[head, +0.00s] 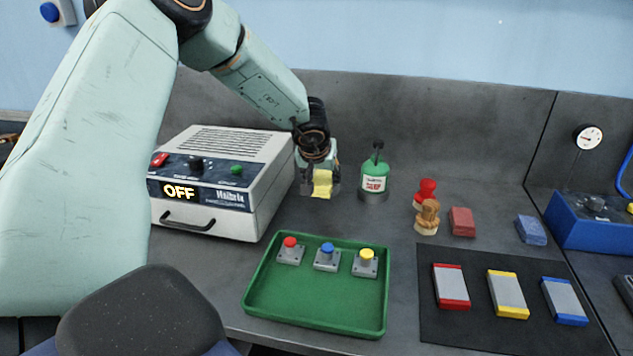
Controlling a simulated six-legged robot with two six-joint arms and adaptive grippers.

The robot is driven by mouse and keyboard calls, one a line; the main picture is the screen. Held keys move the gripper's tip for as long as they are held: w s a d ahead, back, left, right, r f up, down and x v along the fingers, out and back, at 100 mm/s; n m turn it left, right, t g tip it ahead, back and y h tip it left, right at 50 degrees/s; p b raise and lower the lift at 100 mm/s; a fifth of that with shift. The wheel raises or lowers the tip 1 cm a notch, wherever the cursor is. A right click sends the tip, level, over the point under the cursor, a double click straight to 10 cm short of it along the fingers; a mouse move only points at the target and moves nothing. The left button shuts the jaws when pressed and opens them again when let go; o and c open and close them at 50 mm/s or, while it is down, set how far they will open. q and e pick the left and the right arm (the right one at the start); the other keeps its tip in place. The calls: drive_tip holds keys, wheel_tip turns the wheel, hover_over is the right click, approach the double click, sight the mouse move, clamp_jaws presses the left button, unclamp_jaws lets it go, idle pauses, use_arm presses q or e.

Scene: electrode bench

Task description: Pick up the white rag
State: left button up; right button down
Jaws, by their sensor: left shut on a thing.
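My left gripper (320,190) points down over the bench, between the white power box and the green bottle. It is shut on a small yellow block (322,181), which shows between its fingers. Whether the block touches the bench is hard to tell. I see no white rag in the head view. My right gripper is not in view.
A white box (266,200) reading OFF stands at left, a green bottle (374,178) right of the gripper. A green tray (318,312) with three buttons lies in front. Red (461,221) and blue (531,230) blocks and a dark mat (470,335) are at right.

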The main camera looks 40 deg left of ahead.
use_arm(q)
drive_tip(key=w+d+p, duration=0.4)
drive_tip(key=w+d, duration=0.6)
drive_tip(key=d, duration=0.5)
drive_tip(key=shift+w+f+p, duration=0.15)
drive_tip(key=shift+p, duration=0.2)
drive_tip(key=shift+d, duration=0.2)
drive_tip(key=o, duration=0.4)
drive_tip(key=shift+c, duration=0.2)
drive_tip(key=shift+a, duration=0.1)
drive_tip(key=c, duration=0.4)
drive_tip(key=shift+w, duration=0.1)
